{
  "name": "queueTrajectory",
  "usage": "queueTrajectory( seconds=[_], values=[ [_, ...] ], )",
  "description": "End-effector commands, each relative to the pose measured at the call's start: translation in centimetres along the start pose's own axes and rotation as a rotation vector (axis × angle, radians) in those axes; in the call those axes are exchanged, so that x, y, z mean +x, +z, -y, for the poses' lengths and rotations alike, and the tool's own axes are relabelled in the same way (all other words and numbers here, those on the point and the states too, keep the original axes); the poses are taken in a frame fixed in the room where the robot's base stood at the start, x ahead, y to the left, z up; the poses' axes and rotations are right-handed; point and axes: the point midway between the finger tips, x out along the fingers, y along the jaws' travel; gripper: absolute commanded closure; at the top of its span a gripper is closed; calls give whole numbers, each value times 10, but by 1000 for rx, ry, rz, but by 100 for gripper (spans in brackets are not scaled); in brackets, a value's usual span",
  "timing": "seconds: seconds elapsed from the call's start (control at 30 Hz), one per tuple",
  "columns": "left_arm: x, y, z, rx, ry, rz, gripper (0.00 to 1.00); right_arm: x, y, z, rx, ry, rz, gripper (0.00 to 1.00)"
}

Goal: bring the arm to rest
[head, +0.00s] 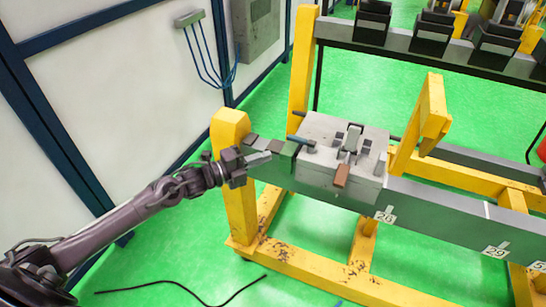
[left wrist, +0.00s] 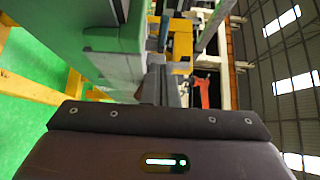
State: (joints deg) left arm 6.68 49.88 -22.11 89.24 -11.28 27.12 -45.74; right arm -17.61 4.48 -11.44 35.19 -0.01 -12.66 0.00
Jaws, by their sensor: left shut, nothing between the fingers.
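My left arm comes in from the left in the head view and reaches to the left end of the grey beam. My left gripper (head: 262,156) is shut and holds nothing. It is left of the grey block fixture (head: 318,178), apart from it, close by the top of a yellow post (head: 231,128). In the left wrist view the gripper (left wrist: 167,90) points away from the camera, and its fingers are partly hidden behind the dark wrist housing. My right gripper is not in view.
The fixture sits on a long grey beam (head: 440,222) on a yellow frame (head: 300,272). A white wall panel (head: 110,90) stands on the left. A black cable (head: 190,290) lies on the green floor (head: 180,240). More dark machines (head: 435,30) stand on a rear beam.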

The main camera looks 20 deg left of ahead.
Motion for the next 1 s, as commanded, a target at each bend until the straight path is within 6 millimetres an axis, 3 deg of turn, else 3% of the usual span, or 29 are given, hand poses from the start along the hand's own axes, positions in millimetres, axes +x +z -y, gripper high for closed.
queueTrajectory(
  seconds=[0.13, 0.3, 0.57, 0.67, 0.77, 0.87, 1.0],
  values=[
    [-27, 2, -3, 1, 4, -2, 100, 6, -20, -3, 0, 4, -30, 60],
    [-46, 4, -2, 0, 2, -1, 100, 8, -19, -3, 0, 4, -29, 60],
    [-53, 5, 0, -1, -1, -2, 100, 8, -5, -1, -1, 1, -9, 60],
    [-55, 10, -9, -25, 9, 22, 100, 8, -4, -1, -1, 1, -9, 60],
    [-63, 24, -41, -114, 41, 106, 100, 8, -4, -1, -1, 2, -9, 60],
    [-81, 42, -100, -269, 97, 249, 100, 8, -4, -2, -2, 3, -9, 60],
    [-119, 48, -201, -525, 195, 476, 100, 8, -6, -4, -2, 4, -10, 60]
  ],
)
